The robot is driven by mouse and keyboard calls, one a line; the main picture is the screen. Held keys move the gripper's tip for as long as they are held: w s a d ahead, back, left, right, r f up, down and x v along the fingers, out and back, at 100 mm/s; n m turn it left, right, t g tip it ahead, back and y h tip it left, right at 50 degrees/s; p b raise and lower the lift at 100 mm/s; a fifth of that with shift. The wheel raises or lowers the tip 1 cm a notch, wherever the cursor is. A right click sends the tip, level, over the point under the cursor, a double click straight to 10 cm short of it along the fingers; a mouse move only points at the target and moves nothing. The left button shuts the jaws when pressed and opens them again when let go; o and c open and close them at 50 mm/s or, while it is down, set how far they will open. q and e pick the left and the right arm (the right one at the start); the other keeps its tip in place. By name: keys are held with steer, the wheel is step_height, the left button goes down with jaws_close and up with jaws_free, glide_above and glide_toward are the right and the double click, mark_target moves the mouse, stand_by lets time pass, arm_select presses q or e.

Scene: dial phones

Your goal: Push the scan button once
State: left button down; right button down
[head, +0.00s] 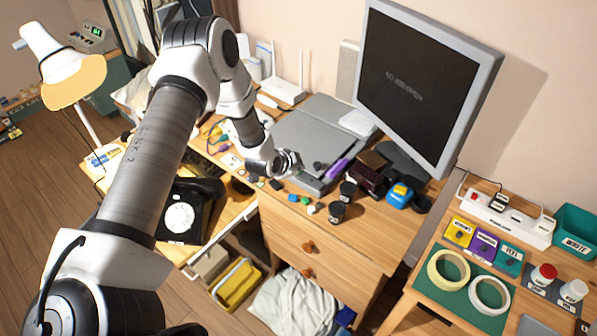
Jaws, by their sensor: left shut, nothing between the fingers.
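A grey flatbed scanner (320,135) lies on the wooden desk below the monitor. Its front strip (308,182) faces the near edge of the desk. I cannot make out the scan button itself; it is too small or hidden behind my gripper. My left gripper (290,163) is shut and empty. In the picture it overlaps the scanner's front left corner; I cannot tell whether it touches. My right gripper is not in view.
A purple object (336,169), dark jars (337,211) and small coloured pieces lie near the desk's front edge. A black dial phone (183,215) is left. A side table with tape rolls (449,270) is right.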

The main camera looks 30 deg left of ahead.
arm_select(q)
steer(key=shift+f, duration=0.3)
stand_by(0.4)
steer(key=shift+r+p, duration=0.65)
steer(key=shift+r, duration=0.15)
steer(key=shift+r, duration=0.1)
step_height(320, 180, up, 5)
steer(key=p, duration=0.4)
steer(key=shift+p, duration=0.3)
